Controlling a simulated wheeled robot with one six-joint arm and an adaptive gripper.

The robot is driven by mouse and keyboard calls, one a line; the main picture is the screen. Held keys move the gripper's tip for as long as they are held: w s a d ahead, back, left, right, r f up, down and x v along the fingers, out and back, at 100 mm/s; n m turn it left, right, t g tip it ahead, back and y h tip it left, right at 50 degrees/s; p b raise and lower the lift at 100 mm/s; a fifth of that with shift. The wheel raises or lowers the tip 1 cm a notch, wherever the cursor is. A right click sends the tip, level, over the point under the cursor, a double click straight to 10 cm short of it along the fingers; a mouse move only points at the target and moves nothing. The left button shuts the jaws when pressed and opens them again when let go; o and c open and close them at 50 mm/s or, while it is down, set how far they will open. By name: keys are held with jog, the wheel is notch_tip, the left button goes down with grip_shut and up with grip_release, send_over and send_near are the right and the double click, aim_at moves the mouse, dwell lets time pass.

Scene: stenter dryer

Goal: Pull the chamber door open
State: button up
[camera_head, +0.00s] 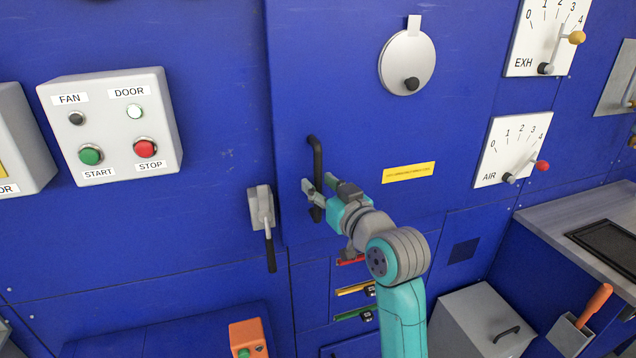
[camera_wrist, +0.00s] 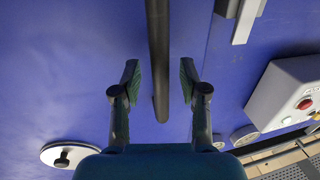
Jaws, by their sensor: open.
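The blue chamber door (camera_head: 350,100) looks shut, flush with the machine front. Its black vertical bar handle (camera_head: 316,155) is near the door's left edge. My gripper (camera_head: 311,198) is at the lower part of this handle, with its fingers spread. In the wrist view the handle (camera_wrist: 158,45) runs between the two open fingertips (camera_wrist: 159,78), with a visible gap on each side. A grey latch (camera_head: 261,207) sits left of the door edge, its black-gripped lever hanging down. Part of it shows in the wrist view (camera_wrist: 246,14).
The control box (camera_head: 110,125) at left has a bright DOOR lamp (camera_head: 134,111) and a dark FAN lamp. A round cover (camera_head: 407,62) and the EXH and AIR dials (camera_head: 514,150) are at right. A grey bin (camera_head: 482,320) and bench (camera_head: 590,215) stand lower right.

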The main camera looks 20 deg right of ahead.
jog(key=shift+w+a, duration=0.15)
jog(key=shift+w, duration=0.55)
grip_shut()
jog(key=shift+s, duration=0.1)
